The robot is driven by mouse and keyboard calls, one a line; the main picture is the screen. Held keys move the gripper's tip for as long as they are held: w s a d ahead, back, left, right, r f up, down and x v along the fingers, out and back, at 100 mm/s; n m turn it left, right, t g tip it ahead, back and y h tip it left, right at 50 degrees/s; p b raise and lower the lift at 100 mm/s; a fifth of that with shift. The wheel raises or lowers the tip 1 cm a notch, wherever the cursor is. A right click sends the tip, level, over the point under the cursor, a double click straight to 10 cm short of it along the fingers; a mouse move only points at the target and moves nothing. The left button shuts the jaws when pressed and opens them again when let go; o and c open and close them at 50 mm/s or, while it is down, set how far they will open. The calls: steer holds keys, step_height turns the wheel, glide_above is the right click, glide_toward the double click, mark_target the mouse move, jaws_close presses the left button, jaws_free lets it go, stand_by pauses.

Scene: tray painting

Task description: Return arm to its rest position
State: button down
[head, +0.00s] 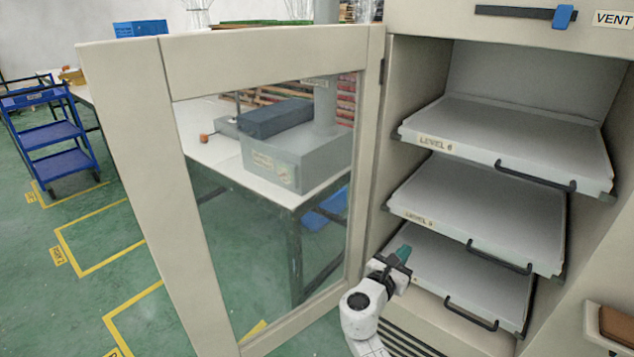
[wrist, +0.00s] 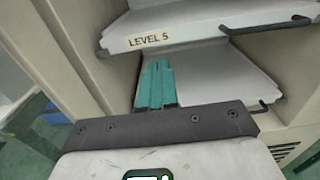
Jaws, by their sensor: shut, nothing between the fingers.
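My gripper (head: 402,254) is at the lower middle of the head view, in front of the left side of the lowest tray (head: 455,275). Its teal fingers are together and hold nothing; they also show in the wrist view (wrist: 157,85), pointing at the bare surface of that tray. My white arm comes up from the bottom edge of the head view. I cannot tell whether the fingertips touch the tray.
The cabinet's glazed door (head: 160,130) stands open just left of my arm. Above the lowest tray are the LEVEL 5 tray (head: 480,205) and the LEVEL 6 tray (head: 510,135), with black handles. A blue cart (head: 50,135) stands far left. Green floor lies open at lower left.

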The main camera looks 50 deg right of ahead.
steer(key=s+a+f+m+y, duration=0.75)
steer(key=a+m, duration=0.35)
steer(key=m, duration=0.2)
steer(key=s+a+f+m+y, duration=0.1)
steer(key=s+a+m+y, duration=0.2)
steer(key=a, duration=0.7)
steer(key=s+a+f+m+y+p, duration=0.1)
steer(key=s+a+m+y, duration=0.1)
steer(key=a+y, duration=0.5)
steer(key=s+a, duration=0.1)
steer(key=a, duration=0.3)
steer(key=shift+s+a+f+m, duration=0.15)
steer(key=shift+s+f+m, duration=0.05)
steer(key=shift+s+m, duration=0.2)
